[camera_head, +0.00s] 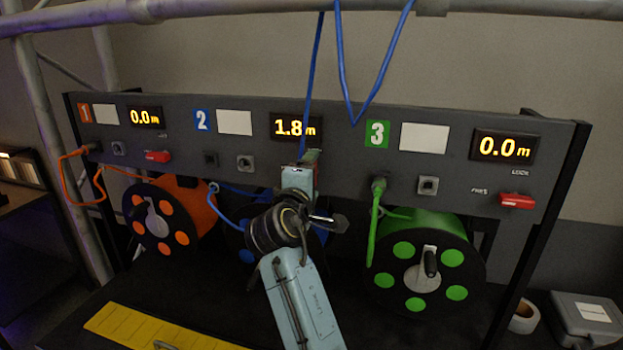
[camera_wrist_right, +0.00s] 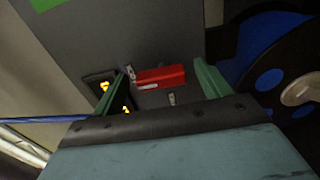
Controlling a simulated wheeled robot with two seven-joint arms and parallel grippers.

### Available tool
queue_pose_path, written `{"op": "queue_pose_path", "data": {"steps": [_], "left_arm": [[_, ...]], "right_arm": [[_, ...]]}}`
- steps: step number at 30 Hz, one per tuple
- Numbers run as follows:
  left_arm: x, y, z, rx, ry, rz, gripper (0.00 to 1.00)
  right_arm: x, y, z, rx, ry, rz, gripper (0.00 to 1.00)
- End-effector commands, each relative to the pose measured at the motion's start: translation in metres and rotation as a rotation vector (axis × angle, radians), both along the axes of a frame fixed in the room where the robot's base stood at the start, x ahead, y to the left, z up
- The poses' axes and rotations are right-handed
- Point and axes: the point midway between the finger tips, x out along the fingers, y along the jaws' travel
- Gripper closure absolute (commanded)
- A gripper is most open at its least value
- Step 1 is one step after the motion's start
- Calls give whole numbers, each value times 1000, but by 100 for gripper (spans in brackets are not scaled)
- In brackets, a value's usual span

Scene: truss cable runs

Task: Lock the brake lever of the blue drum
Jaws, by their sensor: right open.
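My right gripper (camera_head: 303,165) is open, one finger on each side of the lever; contact cannot be told. My left gripper is out of view.
The orange drum (camera_head: 170,215) and green drum (camera_head: 425,265) stand either side; their red levers (camera_head: 158,156) and (camera_head: 517,201) lie crosswise. The section 2 display (camera_head: 295,127) reads 1.8 m. Blue cable (camera_head: 315,70) hangs from the truss (camera_head: 230,10) close to my gripper.

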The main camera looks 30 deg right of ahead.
Motion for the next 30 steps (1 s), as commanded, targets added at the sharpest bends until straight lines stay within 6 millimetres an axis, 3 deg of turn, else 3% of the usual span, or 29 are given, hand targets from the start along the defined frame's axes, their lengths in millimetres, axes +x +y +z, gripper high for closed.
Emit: {"op": "queue_pose_path", "data": {"steps": [5,18,30], "left_arm": [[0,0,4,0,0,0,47],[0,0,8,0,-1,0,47],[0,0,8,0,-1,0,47]], "right_arm": [[-12,16,0,1,1,3,24],[-73,86,-1,4,1,3,24],[-87,101,0,2,1,0,24]]}}
